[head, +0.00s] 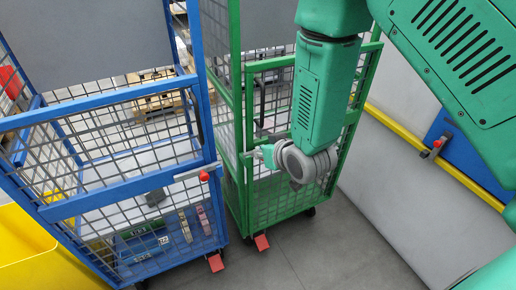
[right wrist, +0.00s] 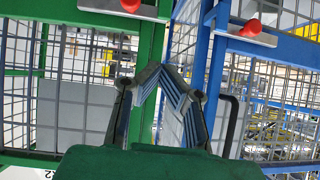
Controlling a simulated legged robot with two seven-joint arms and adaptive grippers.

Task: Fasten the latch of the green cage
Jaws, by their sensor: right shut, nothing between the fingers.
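The green cage (head: 249,112) stands in the middle of the head view. In the right wrist view its latch shows as a pale plate (right wrist: 92,9) with a red knob (right wrist: 130,5), at the top edge by the green post (right wrist: 151,50). My right gripper (head: 252,156) is at the cage's front left corner in the head view and hides the latch there. In the right wrist view the fingertips (right wrist: 161,72) are together and empty, below the plate in the picture and in front of the gap between green and blue posts. My left gripper is out of view.
A blue cage (head: 120,97) stands close on the left, with its own red-knobbed latch (head: 203,176). Red pedals (head: 262,243) are at the cages' feet. A yellow bin (head: 45,265) is at lower left. Bare floor (head: 335,245) lies in front; a wall with a yellow rail (head: 395,125) is right.

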